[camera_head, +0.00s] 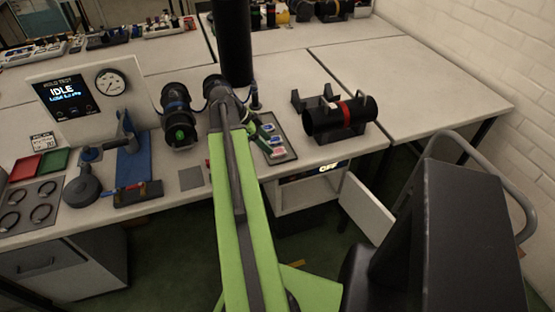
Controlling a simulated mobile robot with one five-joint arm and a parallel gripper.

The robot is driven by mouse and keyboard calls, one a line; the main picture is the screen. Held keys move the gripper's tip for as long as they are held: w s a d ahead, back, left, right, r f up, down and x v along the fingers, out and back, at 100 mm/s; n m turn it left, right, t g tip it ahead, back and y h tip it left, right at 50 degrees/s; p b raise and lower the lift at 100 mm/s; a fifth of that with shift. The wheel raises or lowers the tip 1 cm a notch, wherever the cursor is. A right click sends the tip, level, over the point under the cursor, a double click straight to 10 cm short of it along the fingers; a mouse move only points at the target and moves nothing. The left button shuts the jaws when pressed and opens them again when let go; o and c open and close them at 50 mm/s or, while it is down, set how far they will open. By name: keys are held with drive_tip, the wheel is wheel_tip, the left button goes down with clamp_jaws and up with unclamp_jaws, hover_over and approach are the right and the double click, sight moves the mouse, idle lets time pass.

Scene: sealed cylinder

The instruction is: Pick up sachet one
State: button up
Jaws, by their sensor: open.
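Several small sachets (274,140) with white, blue, red and green markings lie on a dark tray (289,155) on the bench, just right of my green arm. I cannot read which one is sachet one. My arm reaches up over the bench's front edge to a dark joint left of the tray. My gripper (256,122) seems to be the small dark and green part at the tray's left side, close to the sachets. It is open and looks empty. My arm partly hides it, and I cannot tell whether it touches a sachet.
A black cylinder with a red band (340,116) rests in a stand right of the tray. Another dark cylinder (178,118) stands left of my arm. A test panel reading IDLE (84,96) is further left. An open cabinet door (374,213) juts out below.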

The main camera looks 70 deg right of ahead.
sight(277, 151)
drive_tip(key=b+x, duration=0.4)
drive_tip(key=x, duration=0.1)
drive_tip(key=shift+s+f, duration=0.1)
drive_tip(key=shift+d, duration=0.1)
clamp_jaws()
drive_tip(key=shift+r, duration=0.25)
